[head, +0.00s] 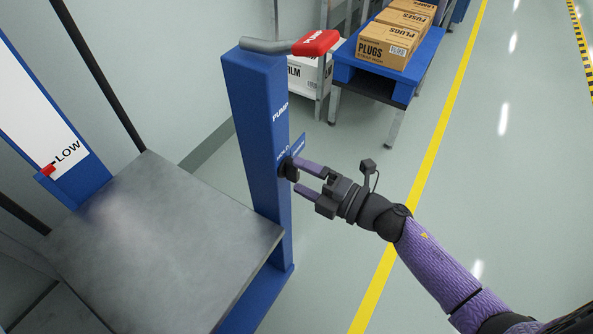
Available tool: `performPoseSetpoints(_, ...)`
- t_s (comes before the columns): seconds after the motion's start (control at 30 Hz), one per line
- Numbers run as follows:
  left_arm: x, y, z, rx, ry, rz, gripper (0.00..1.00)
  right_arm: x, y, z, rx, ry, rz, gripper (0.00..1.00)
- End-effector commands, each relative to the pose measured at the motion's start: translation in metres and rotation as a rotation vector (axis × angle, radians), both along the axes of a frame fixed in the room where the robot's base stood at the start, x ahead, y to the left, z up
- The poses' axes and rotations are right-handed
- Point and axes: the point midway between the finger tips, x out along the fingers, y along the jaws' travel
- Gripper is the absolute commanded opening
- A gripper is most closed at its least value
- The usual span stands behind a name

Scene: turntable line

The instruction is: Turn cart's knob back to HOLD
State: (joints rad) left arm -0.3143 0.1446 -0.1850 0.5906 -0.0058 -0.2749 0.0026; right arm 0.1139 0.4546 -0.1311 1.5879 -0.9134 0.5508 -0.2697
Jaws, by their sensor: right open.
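The cart's blue post (257,130) stands upright beside a grey platform (160,245). A small dark knob (288,168) sits on the post's right side, just below the HOLD lettering (283,153). A small blue plate with lettering shows behind it, too small to read. My right gripper (297,178) is open, its two purple fingers pointing left at the knob. The upper fingertip is close to the knob, and I cannot tell whether they touch. The knob's pointer direction is not clear. My left gripper is not in view.
A red PUMP handle (315,42) tops the post on a grey lever. A LOW gauge panel (45,125) with a red marker stands at left. Behind are a blue table (398,75) with cardboard boxes (385,46) and a white FILM box (305,78). Floor at right is clear.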

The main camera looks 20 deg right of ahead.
Motion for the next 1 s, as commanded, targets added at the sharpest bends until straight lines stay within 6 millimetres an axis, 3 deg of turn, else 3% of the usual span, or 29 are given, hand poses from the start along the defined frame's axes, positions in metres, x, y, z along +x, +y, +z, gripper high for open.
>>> performPoseSetpoints(0.2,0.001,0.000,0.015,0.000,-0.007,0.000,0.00,-0.040,-0.031,0.003,-0.002,0.003,-0.002,1.00)
performPoseSetpoints(0.33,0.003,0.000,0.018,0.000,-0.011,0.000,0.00,-0.057,-0.044,0.002,-0.002,0.002,-0.001,1.00)
performPoseSetpoints(0.87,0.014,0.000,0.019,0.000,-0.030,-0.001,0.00,-0.062,-0.050,0.000,0.009,0.014,-0.014,1.00)
performPoseSetpoints(0.93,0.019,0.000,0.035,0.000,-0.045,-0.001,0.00,-0.065,-0.061,-0.010,0.086,0.131,-0.119,1.00)
performPoseSetpoints(1.0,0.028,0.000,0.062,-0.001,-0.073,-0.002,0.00,-0.083,-0.081,-0.042,0.234,0.376,-0.336,1.00)
